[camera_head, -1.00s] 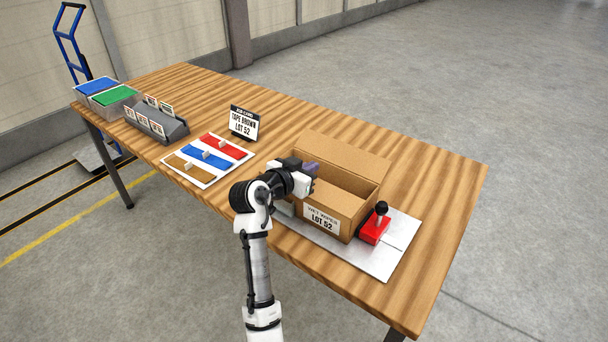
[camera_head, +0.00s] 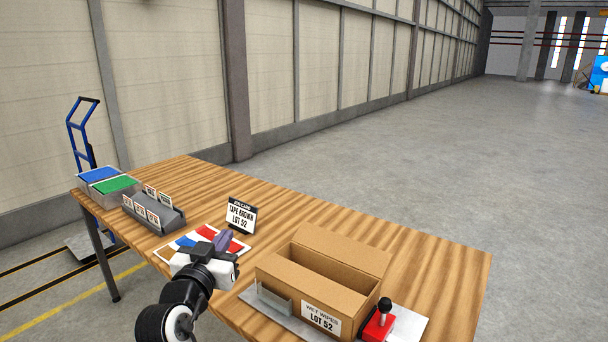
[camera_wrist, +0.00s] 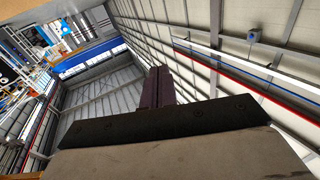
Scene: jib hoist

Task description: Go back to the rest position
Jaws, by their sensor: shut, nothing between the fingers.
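My gripper (camera_head: 223,240) is raised in front of the red, white and blue card sheet, left of the open box, and holds nothing. Its dark fingers are together, pointing up and away. In the wrist view, the closed fingers (camera_wrist: 157,88) stand against the hall's wall and ceiling, with nothing between them. The gripper hides part of the card sheet (camera_head: 246,247).
The open cardboard box (camera_head: 358,285), labelled WET WIPES LOT 52, stands on a metal plate beside a red stamp-like device (camera_head: 380,322). A TAPE BROWN sign (camera_head: 240,215), a grey card holder (camera_head: 160,216) and blue and green bins (camera_head: 112,187) stand left.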

